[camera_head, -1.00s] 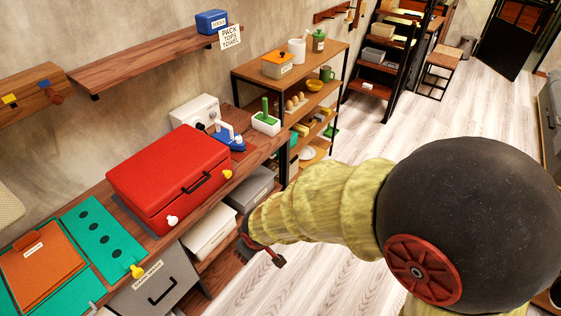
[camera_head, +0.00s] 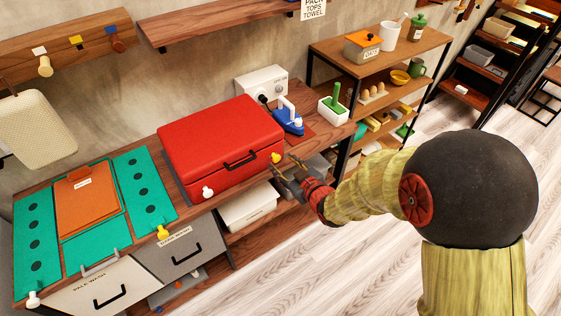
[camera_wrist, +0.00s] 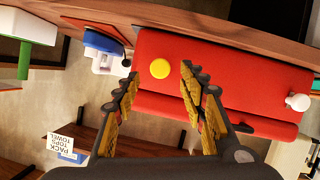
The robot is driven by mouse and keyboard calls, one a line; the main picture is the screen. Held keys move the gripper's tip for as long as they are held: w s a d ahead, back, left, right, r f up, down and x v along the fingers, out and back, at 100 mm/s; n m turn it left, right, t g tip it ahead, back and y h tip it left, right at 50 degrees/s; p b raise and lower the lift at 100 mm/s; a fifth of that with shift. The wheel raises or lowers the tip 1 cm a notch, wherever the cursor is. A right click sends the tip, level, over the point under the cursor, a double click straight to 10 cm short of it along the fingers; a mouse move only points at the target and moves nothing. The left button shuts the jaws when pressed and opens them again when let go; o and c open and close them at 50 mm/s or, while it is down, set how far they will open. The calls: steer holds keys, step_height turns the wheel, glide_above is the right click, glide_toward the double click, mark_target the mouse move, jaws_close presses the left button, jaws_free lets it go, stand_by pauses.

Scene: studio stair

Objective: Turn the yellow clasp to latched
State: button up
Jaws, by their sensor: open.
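The red case (camera_head: 220,140) sits closed on the wooden bench, with a black handle on its front. The yellow clasp (camera_head: 276,157) is at the right end of its front, and a white clasp (camera_head: 207,192) is at the left end. My gripper (camera_head: 287,167) is open and empty, just in front of the yellow clasp. In the wrist view the round yellow clasp (camera_wrist: 159,68) shows between and beyond the open fingertips (camera_wrist: 160,78). I cannot tell whether they touch it.
A blue iron (camera_head: 287,118) and a white box with a green-handled thing (camera_head: 334,108) stand right of the case. Drawers (camera_head: 180,252) sit below the bench. The floor in front is clear.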

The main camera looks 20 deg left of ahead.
mark_target(277, 159)
steer(key=shift+b+x, duration=0.45)
steer(key=shift+x, duration=1.65)
jaws_close()
